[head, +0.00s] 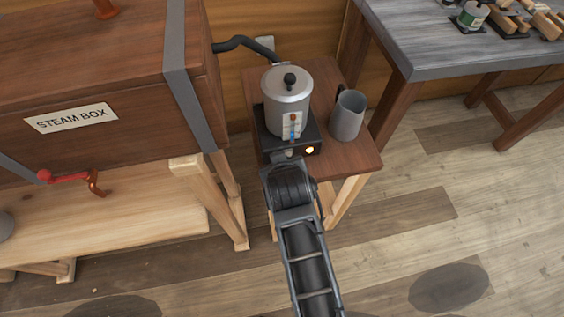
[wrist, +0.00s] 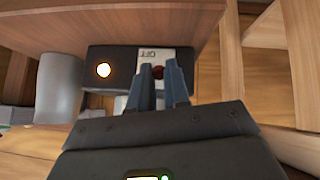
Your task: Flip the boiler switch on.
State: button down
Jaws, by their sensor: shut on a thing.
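The boiler (head: 287,95) is a silver lidded pot on a black base (head: 262,135), on a small wooden table. A round lamp (head: 309,150) on the base's front glows; it also shows in the wrist view (wrist: 103,70). Beside it in the wrist view is a pale switch plate (wrist: 150,53) with upside-down lettering that seems to read OFF. A dark red switch part (wrist: 158,73) sits on this plate. My gripper (wrist: 160,68) is at the base's front, its fingers shut on either side of the switch. In the head view my gripper (head: 288,155) hides the switch.
A grey metal jug (head: 348,115) stands right of the boiler on the table (head: 363,160). The steam box (head: 90,75), with a red handle (head: 70,177), is close on the left. A workbench (head: 440,55) stands at the upper right. The floor at the right is clear.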

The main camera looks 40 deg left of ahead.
jog(key=c, duration=1.2)
grip_release()
jog(key=v, duration=0.7)
jog(key=shift+s+d+r, duration=0.2)
jog(key=shift+d+r, duration=0.05)
jog(key=s+d+f+m+t+b, duration=0.1)
jog(key=s+d+m+t, duration=0.3)
jog(key=d, duration=0.8)
jog(key=s+d+f+m, duration=0.1)
jog(key=s+d+m, duration=0.1)
jog(key=s+d, duration=0.65)
jog(key=s+d+r+m+t+h, duration=0.2)
jog(key=s+d+r, duration=0.4)
jog(key=d+r, duration=0.2)
jog(key=s+d+r+m+t+h, duration=0.2)
jog(key=s+d+r, duration=0.4)
jog(key=d+r, duration=0.3)
jog(key=shift+d+r+m+t+h, duration=0.2)
jog(key=shift+d+m+t+h, duration=0.2)
jog(key=shift+d+m+h, duration=0.55)
